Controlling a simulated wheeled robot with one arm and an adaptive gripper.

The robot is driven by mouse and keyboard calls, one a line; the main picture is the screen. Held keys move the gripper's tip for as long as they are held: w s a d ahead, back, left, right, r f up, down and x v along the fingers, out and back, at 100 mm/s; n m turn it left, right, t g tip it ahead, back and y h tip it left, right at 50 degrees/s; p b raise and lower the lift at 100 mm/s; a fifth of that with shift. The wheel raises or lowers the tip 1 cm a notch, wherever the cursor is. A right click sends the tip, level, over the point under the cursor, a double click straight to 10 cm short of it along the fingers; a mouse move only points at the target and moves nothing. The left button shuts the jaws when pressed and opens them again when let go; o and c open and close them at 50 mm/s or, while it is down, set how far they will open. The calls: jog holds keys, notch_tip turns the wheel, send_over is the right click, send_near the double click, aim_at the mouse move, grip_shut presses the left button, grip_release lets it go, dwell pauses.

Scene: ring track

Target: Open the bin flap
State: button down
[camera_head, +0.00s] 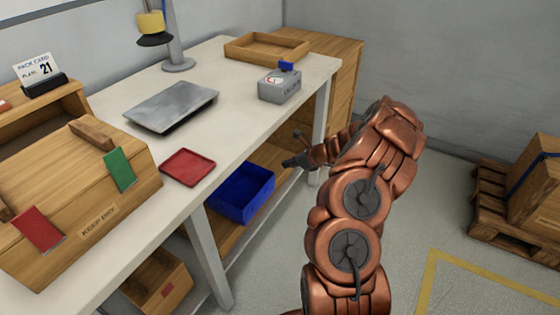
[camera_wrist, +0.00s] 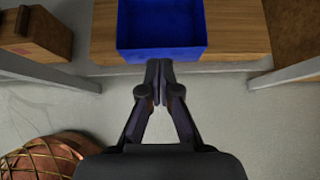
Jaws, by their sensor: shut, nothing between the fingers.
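A blue bin (camera_head: 241,192) sits on the wooden lower shelf under the white workbench, and its top looks open. In the wrist view the blue bin (camera_wrist: 162,52) is straight ahead, at the top of the picture. My gripper (camera_head: 288,163) is to the right of the bin in the head view. In the wrist view my gripper (camera_wrist: 158,66) has its fingertips together at the bin's near edge, and I cannot tell whether they touch it. It holds nothing. I cannot make out a flap on the blue bin. A wooden box (camera_head: 78,225) marked KEEP DRY stands on the bench at left.
On the white bench (camera_head: 110,114) are a red tray (camera_head: 188,167), a grey plate (camera_head: 170,106), a grey gauge box (camera_head: 280,86) and a wooden tray (camera_head: 267,46). A bench leg (camera_head: 208,255) stands near the blue bin. A loaded pallet (camera_head: 490,195) is at right; floor between is clear.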

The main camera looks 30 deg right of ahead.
jog(key=f+t+y+b, duration=0.1)
jog(key=b, duration=0.4)
jog(key=w+f+t+b, duration=0.1)
jog(key=t+b, duration=0.1)
jog(key=b, duration=0.4)
jog(key=f+t+y+b, duration=0.1)
jog(key=b, duration=0.5)
jog(key=shift+w+a+f+y, duration=0.25)
jog(key=shift+f+y, duration=0.05)
jog(key=shift+t, duration=0.3)
jog(key=r+b+x, duration=0.2)
jog(key=b+x, duration=0.2)
jog(key=x, duration=0.9)
jog(key=shift+w+r, duration=0.25)
jog(key=shift+r, duration=0.15)
jog(key=shift+a, duration=0.1)
